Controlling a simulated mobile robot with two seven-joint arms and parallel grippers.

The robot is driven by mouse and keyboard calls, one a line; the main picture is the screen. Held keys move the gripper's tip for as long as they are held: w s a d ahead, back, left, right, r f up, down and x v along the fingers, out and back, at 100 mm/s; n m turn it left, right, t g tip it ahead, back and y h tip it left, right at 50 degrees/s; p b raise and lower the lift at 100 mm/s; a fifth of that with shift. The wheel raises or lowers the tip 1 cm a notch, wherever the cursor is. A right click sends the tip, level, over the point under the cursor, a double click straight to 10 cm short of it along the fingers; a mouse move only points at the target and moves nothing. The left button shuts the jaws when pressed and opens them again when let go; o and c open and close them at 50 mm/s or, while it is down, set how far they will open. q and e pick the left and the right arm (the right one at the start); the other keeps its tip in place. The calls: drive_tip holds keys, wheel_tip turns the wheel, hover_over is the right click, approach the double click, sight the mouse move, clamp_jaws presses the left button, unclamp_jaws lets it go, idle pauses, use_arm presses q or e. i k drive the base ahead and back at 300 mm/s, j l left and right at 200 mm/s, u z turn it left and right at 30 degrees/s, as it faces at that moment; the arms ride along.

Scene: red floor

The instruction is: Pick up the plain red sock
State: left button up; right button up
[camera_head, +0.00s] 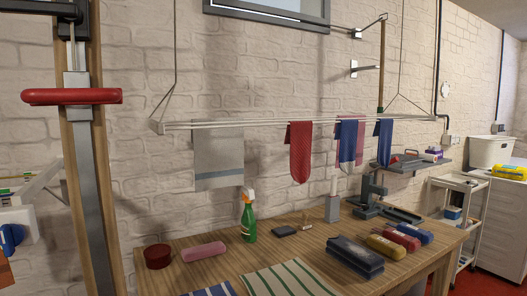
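A drying rack (250,124) hangs in front of the white brick wall. A red sock-shaped cloth (300,155) hangs from its rails near the middle, toe end down. Its surface seems faintly textured; I cannot tell for sure whether it is plain. Further right, another reddish cloth (359,146) hangs partly behind a dark blue one (347,134), so its full shape is hidden. A second dark blue cloth (384,142) hangs near the right end. Neither of my grippers can be made out in the head view.
A grey towel (218,160) hangs at the rack's left. Below stands a wooden table (220,262) with a green spray bottle (248,218), a dark red round tin (157,256), a pink roll (204,252) and several rolled cloths (386,247). A wooden post (88,190) stands at left.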

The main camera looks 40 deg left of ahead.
sight(299, 134)
drive_tip(key=i+l+u, duration=0.1)
drive_tip(key=u, duration=0.35)
drive_tip(key=i+l+u, duration=0.25)
drive_tip(key=u, duration=0.2)
drive_tip(key=i+l+u, duration=0.15)
drive_tip(key=u, duration=0.3)
drive_tip(key=i+l+u, duration=0.1)
drive_tip(key=l+u, duration=0.55)
drive_tip(key=u, duration=0.2)
drive_tip(key=i, duration=0.05)
